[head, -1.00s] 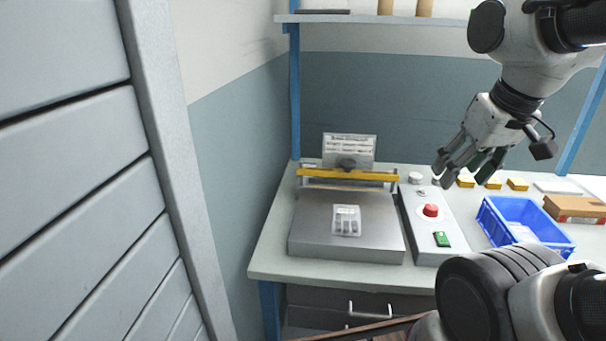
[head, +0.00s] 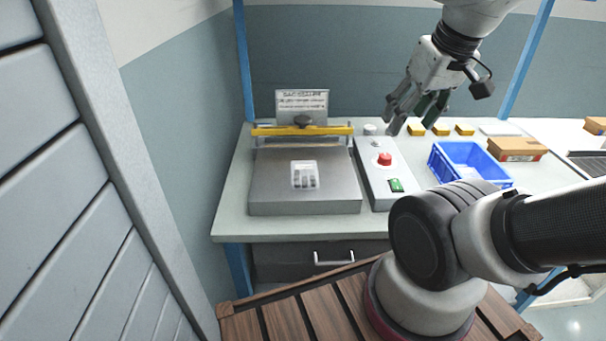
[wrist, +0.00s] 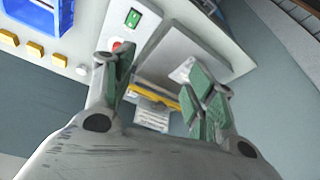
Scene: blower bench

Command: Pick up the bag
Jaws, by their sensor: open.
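The bag (head: 304,175) is a small clear packet with several dark items in it. It lies flat on the grey metal plate (head: 335,197) of the sealer, in front of the yellow bar (head: 300,131). In the wrist view the bag (wrist: 183,72) shows small and pale, partly hidden by a finger. My gripper (head: 409,115) is open and empty, raised in the air to the right of the bag and well apart from it. Its green-padded fingers (wrist: 163,92) stand spread in the wrist view.
A control box with a red button (head: 384,159) and green switch (head: 396,185) stands right of the plate. A blue bin (head: 436,166), small yellow blocks (head: 441,130) and a cardboard box (head: 516,149) are further right. A slatted grey wall (head: 75,200) is close on the left.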

